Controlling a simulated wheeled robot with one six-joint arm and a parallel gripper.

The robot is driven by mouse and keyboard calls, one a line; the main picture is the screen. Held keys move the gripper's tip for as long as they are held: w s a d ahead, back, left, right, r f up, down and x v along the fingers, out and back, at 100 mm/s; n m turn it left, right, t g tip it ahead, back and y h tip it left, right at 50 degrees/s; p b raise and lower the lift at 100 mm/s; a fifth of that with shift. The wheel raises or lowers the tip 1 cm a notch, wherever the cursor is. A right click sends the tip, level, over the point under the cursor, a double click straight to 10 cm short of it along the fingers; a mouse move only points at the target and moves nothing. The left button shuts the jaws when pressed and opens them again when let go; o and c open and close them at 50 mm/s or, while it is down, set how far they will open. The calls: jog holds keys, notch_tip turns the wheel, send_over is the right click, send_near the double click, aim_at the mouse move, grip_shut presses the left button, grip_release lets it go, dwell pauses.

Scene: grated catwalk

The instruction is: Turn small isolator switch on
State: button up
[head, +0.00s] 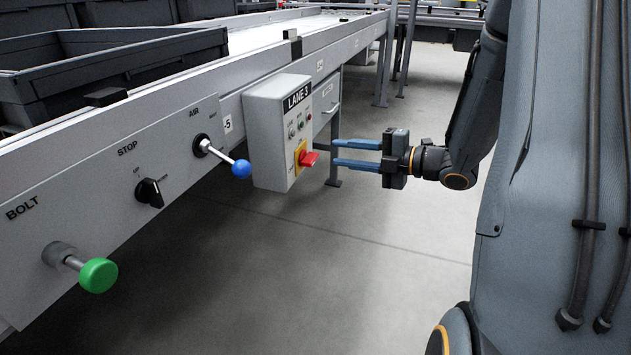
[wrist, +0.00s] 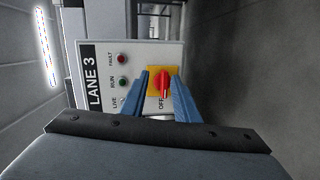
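The small isolator switch (head: 308,158) is a red rotary handle on a yellow plate, low on the front of the grey LANE 3 box (head: 268,140). In the wrist view the red handle (wrist: 162,84) lies between my two blue fingers, with its narrow end toward the word OFF. My gripper (head: 334,153) is open, its fingertips just short of the handle in the head view. The fingers also show in the wrist view (wrist: 159,74), one on each side of the handle. I cannot tell whether either finger touches it.
The box hangs on the conveyor's side rail. Left along the rail are a blue-knobbed AIR lever (head: 241,168), a black STOP selector (head: 149,192) and a green BOLT knob (head: 98,275). Red and green indicators (wrist: 123,59) sit beside the switch. Floor around my gripper is clear.

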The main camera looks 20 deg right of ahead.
aim_at(315, 160)
jog(key=a+n+y+b, duration=0.1)
jog(key=a+b, duration=0.1)
jog(key=w+a+f+n+y+b, duration=0.1)
jog(key=a+b, duration=0.1)
jog(key=w+a+f+n+y+b, duration=0.1)
jog(key=a+b, duration=0.1)
jog(key=shift+w+a+f+g, duration=0.1)
jog(key=shift+f+g, duration=0.05)
jog(key=shift+g, duration=0.25)
grip_shut()
